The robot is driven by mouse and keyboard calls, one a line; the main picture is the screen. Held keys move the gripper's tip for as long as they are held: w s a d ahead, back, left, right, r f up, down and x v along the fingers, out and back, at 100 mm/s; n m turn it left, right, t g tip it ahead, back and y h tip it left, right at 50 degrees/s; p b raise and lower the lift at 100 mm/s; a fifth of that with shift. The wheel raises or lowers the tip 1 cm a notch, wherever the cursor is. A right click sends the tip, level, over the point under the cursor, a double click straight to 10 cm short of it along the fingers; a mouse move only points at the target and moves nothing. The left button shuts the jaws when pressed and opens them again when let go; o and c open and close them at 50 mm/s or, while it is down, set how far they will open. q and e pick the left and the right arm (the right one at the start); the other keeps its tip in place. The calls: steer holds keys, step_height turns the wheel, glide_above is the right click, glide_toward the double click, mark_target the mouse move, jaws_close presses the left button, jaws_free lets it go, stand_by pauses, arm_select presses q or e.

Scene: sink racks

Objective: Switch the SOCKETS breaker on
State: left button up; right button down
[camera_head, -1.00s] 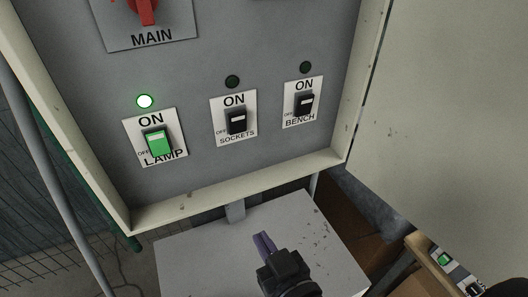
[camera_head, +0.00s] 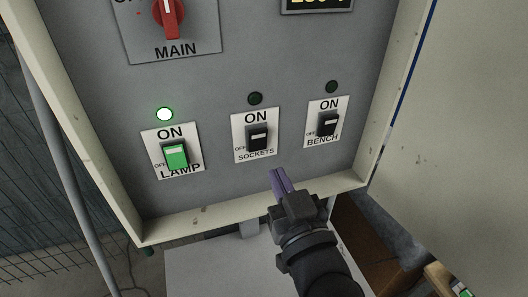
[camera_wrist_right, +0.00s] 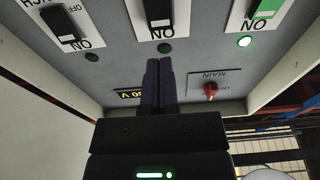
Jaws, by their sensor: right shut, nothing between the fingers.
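The SOCKETS breaker (camera_head: 257,140) is a black rocker on a white plate, in the middle of the row on the grey panel. Its indicator (camera_head: 255,98) above is dark. The breaker also shows upside down at the top of the wrist view (camera_wrist_right: 158,12). My right gripper (camera_head: 278,174) has purple fingers, shut and empty, just below and slightly right of the SOCKETS plate in the head view. In the wrist view its fingertips (camera_wrist_right: 158,63) point toward the panel below the SOCKETS rocker. Contact with the panel cannot be told. My left gripper is out of view.
The LAMP breaker (camera_head: 175,156) is green with a lit indicator, at left. The black BENCH breaker (camera_head: 327,123) is at right, its indicator dark. A red MAIN rotary switch (camera_head: 168,18) is above. The cabinet's cream rim (camera_head: 215,216) frames the panel; an open door (camera_head: 460,130) stands at right.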

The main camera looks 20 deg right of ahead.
mark_target(259, 134)
steer(key=w, duration=0.3)
steer(key=w+r+p, duration=0.1)
steer(key=w, duration=0.2)
steer(key=shift+w+a+r, duration=0.1)
steer(key=shift+w+r, duration=0.05)
steer(key=shift+w, duration=0.55)
steer(key=shift+p, duration=0.35)
